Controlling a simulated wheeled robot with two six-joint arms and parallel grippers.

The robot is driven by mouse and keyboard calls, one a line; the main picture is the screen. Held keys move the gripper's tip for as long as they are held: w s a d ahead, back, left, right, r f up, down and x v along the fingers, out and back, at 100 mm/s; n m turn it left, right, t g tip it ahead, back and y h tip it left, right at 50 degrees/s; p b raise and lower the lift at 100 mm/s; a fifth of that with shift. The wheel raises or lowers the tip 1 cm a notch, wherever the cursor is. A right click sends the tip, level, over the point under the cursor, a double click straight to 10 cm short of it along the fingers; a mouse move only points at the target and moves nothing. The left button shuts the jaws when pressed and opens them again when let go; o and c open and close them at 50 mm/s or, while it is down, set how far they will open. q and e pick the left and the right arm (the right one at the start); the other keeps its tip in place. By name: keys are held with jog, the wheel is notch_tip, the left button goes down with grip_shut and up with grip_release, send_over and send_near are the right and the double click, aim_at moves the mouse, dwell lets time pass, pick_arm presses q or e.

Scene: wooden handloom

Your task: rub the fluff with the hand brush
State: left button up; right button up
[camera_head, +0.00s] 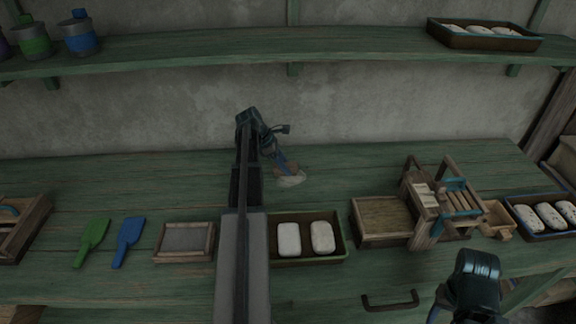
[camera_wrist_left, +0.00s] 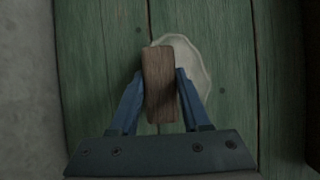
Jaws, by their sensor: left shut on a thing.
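The hand brush shows as a brown wooden block (camera_wrist_left: 159,85) between the blue-grey fingers of my left gripper in the left wrist view. My left gripper (camera_head: 284,166) is shut on it, low over the green bench. The fluff, a pale flat patch (camera_head: 291,182), lies on the bench just under the brush in the head view. In the left wrist view the fluff (camera_wrist_left: 192,58) shows behind and to the right of the block, which hides part of it. I cannot tell whether the brush touches it. Of my right arm only a dark part shows at lower right; its fingers are out of view.
A green tray with two white bars (camera_head: 271,259), a small framed board (camera_head: 160,256), green (camera_head: 92,241) and blue (camera_head: 128,242) paddles line the front. A small wooden loom (camera_head: 441,197) stands at right. The bench around the fluff is clear; a wall rises behind.

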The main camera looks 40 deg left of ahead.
aim_at(297, 167)
pick_arm(q)
jog(key=shift+s+a, duration=1.1)
jog(key=shift+s, duration=0.05)
jog(key=shift+s+d, duration=0.55)
jog(key=shift+w+d, duration=0.1)
jog(key=shift+w+d, duration=1.05)
jog(key=shift+w, duration=0.2)
jog(key=shift+w+d+f, duration=0.1)
jog(key=shift+w+d, duration=1.15)
jog(key=shift+w, duration=0.1)
